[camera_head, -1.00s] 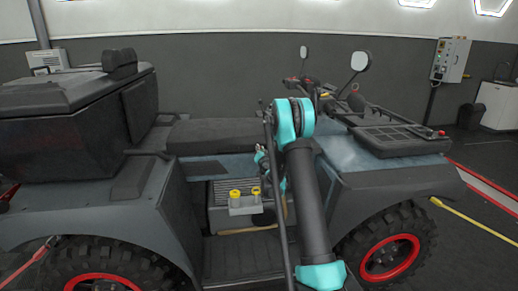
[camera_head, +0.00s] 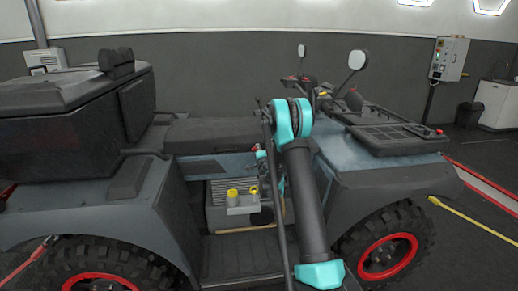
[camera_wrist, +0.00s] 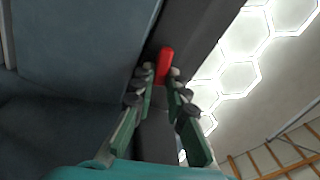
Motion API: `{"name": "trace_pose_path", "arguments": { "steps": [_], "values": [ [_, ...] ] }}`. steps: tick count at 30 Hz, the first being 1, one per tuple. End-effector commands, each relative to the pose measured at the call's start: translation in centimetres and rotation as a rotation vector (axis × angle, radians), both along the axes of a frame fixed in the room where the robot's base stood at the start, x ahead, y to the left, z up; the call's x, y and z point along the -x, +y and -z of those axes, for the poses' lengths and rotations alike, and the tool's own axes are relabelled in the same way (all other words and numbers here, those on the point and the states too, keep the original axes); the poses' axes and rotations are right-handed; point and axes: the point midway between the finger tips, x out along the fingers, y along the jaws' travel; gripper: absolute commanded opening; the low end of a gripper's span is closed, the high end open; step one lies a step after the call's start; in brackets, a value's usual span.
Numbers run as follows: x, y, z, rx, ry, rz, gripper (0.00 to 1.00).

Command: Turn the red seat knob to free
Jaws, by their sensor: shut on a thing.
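The red seat knob (camera_wrist: 166,62) shows in the wrist view as a small, rounded red bar standing out from a dark surface of the vehicle. My gripper (camera_wrist: 162,76) has one finger on each side of it, and the fingertips are closed on its near end. The knob's far end stays visible beyond the tips. In the head view my gripper (camera_head: 260,154) is small and partly hidden behind my arm, at the vehicle's side just below the black seat (camera_head: 213,132). The knob cannot be made out clearly there.
Two yellow-capped parts (camera_head: 233,192) sit on a grey block below the seat, left of my arm. The front rack (camera_head: 395,138) and red-rimmed front wheel (camera_head: 387,256) are to the right. A dark cargo box (camera_head: 65,120) stands at the left.

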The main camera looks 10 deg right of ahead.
Motion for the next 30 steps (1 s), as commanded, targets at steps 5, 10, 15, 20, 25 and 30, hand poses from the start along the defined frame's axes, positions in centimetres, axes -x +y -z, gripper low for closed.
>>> {"name": "trace_pose_path", "arguments": {
  "steps": [5, 10, 15, 20, 25, 30],
  "values": [
    [0.04, 0.88, -0.08, -0.041, -0.004, -0.015, 0.00],
    [0.04, 0.87, -0.06, -0.055, -0.004, -0.015, 0.00],
    [0.04, 0.88, -0.05, -0.057, -0.004, -0.015, 0.00],
    [0.03, 0.88, -0.06, -0.056, -0.004, -0.015, 0.00],
    [0.02, 0.71, -0.04, -0.056, -0.003, -0.012, 0.34],
    [0.00, 0.47, 0.00, -0.055, -0.002, -0.008, 0.34]
  ]
}}
